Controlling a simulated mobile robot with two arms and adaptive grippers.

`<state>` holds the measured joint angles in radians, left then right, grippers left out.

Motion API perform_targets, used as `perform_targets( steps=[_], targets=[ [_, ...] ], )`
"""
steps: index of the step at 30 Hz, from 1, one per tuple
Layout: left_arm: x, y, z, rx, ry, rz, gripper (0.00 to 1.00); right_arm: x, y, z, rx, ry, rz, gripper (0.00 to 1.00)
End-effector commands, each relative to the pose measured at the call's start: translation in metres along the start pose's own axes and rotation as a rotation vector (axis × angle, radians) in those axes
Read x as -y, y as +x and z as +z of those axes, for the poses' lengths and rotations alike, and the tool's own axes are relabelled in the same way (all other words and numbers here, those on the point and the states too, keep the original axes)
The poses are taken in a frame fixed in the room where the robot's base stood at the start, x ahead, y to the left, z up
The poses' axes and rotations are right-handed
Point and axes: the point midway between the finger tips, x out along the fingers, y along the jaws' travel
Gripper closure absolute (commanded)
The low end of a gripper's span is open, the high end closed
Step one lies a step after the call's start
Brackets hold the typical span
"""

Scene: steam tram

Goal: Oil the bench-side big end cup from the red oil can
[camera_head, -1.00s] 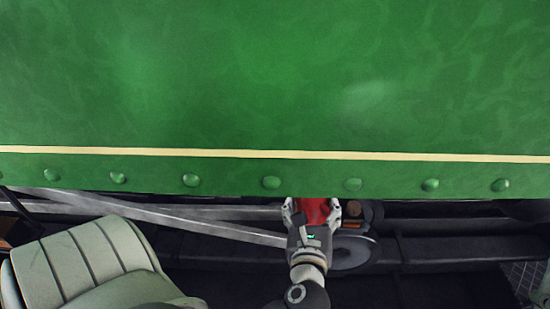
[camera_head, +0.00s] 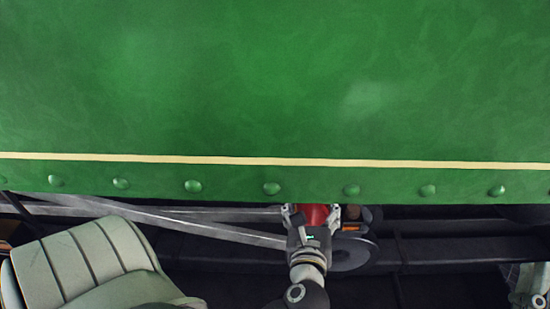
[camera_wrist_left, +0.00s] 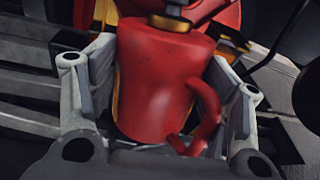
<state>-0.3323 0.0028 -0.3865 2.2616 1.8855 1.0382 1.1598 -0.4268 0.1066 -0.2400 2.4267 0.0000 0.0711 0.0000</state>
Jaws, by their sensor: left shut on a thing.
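My left gripper (camera_head: 313,212) is shut on the red oil can (camera_head: 314,216), just under the lower edge of the green panel. The panel hides the upper end of the can. In the left wrist view the can (camera_wrist_left: 162,85) sits between the two grey jaws, its handle loop at the right. A brass-coloured fitting (camera_wrist_left: 170,22) and red and yellow parts show at the top of that view. I cannot tell which of them is the big end cup. Part of my right arm is cut off at the lower right corner, and its gripper's jaws cannot be made out.
The riveted green panel (camera_head: 275,90) fills the upper view and blocks sight behind it. Grey rods (camera_head: 170,220) run at the left. A dark round disc (camera_head: 352,252) and a brownish part (camera_head: 354,228) lie just right of my gripper. Dark beams (camera_head: 450,248) cross below.

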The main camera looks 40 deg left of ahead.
Motion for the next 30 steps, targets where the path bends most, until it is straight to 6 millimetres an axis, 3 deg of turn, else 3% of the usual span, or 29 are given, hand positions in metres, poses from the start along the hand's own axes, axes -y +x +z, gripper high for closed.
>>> perform_targets(
  steps=[12,30],
  targets=[
    [0.001,0.0,0.004,-0.004,-0.006,-0.001,0.84,-0.003,-0.001,0.017,0.097,-0.004,0.005,0.7],
    [0.001,0.0,0.004,-0.004,-0.007,-0.001,0.84,-0.003,-0.001,0.018,0.103,-0.004,0.006,0.7]
  ],
)
